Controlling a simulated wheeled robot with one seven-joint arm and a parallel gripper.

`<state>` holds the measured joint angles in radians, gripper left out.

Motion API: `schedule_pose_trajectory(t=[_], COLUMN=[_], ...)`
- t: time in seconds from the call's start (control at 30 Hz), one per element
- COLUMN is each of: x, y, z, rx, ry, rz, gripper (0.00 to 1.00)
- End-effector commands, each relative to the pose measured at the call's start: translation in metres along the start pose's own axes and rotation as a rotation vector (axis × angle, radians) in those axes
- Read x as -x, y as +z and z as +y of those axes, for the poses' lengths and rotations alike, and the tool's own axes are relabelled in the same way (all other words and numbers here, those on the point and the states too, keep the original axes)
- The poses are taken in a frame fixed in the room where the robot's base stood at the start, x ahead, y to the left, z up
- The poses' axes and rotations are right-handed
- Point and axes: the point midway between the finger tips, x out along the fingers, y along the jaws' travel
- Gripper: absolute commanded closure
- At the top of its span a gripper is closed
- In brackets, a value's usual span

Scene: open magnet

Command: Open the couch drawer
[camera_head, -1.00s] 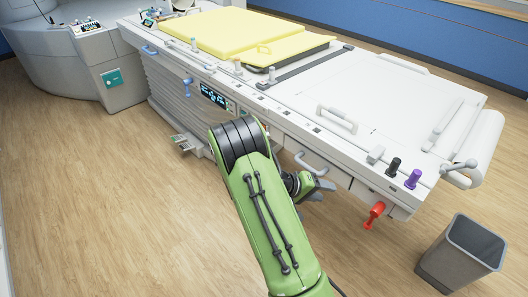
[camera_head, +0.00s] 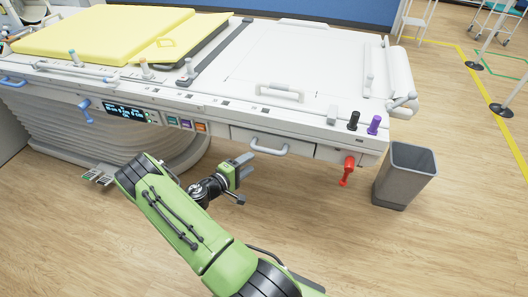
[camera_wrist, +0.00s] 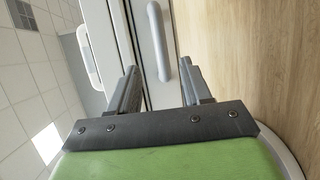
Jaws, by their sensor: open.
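The couch drawer (camera_head: 300,148) is a pale front panel in the side of the white couch (camera_head: 330,60), and it looks closed. Its grey bar handle (camera_head: 268,149) sits near the panel's middle. My gripper (camera_head: 243,166) is open and empty, just left of and slightly below the handle, apart from it. In the wrist view the handle (camera_wrist: 158,45) lies ahead, beyond the fingertips of my gripper (camera_wrist: 160,85) and roughly between them. The drawer front also shows in the wrist view (camera_wrist: 143,50).
A red lever (camera_head: 347,170) hangs from the couch right of the drawer. A grey bin (camera_head: 405,177) stands on the floor at the right. Black and purple knobs (camera_head: 374,124) stand on the couch's near corner. The floor in front is clear.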

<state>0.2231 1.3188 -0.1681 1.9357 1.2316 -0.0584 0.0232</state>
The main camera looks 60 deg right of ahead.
Motion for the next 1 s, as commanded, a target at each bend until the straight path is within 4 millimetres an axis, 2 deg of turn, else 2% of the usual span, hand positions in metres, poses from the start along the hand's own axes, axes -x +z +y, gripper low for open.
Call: schedule_pose_trajectory(t=[0.03,0.2,0.3,0.43,0.57,0.8,1.0], x=[-0.014,-0.058,-0.081,-0.103,-0.112,-0.113,-0.113], y=[0.001,0.001,0.001,0.001,0.0,0.0,0.0], z=[-0.003,-0.003,-0.003,-0.002,-0.001,0.0,0.0], rx=[-0.004,-0.004,-0.004,-0.003,-0.001,0.0,0.0], ry=[0.001,0.0,0.0,0.0,0.0,0.0,0.0], rz=[-0.005,-0.005,-0.004,-0.002,-0.001,0.0,0.0], gripper=[0.52,0.52,0.52,0.52,0.52,0.52,0.82])
